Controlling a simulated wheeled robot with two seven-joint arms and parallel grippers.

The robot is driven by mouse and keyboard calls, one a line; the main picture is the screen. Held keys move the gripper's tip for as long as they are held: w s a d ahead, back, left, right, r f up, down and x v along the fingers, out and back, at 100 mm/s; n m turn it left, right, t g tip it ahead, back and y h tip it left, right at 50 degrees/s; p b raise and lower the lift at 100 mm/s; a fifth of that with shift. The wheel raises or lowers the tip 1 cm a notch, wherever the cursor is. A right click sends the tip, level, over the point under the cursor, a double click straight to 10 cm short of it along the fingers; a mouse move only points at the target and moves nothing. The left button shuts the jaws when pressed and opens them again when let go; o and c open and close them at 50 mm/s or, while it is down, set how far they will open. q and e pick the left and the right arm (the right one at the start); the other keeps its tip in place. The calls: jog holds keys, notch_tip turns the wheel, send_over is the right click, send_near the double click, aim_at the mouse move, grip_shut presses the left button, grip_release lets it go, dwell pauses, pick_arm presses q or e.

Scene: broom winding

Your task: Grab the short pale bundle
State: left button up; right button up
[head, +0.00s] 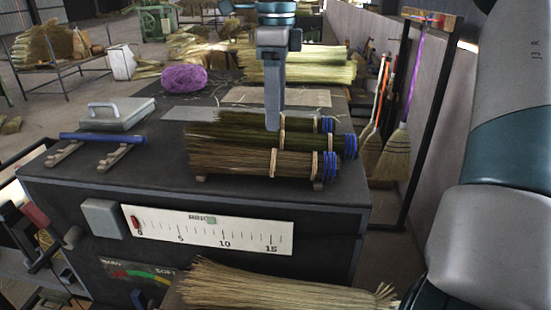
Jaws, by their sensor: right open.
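Three straw bundles with blue bindings at their right ends lie side by side on the dark table (90,183). The front one is a tan, pale bundle (225,160), shorter than the green middle bundle (225,134). The back bundle (300,124) is green and partly hidden. My right gripper (272,127) points down over the back and middle bundles, behind the pale one. It is open; its fingers show nearly edge-on, and I cannot tell whether they touch straw. My left gripper is not in view.
A ruler scale (210,229) runs along the table's front. A loose pale straw bundle (270,286) lies below it.

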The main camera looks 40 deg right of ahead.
notch_tip(320, 180, down, 6)
jog(key=shift+r+p, duration=0.1)
jog(key=shift+p, duration=0.6)
jog(key=shift+s+a+f+p, duration=0.15)
jog(key=shift+a+f+p, duration=0.05)
jog(key=shift+f+p, duration=0.4)
notch_tip(320, 180, down, 3)
jog(key=shift+s+a+r+p, duration=0.1)
jog(key=shift+s+a+p, duration=0.05)
jog(key=shift+p, duration=0.75)
jog(key=shift+f, duration=0.65)
jog(key=c, duration=1.1)
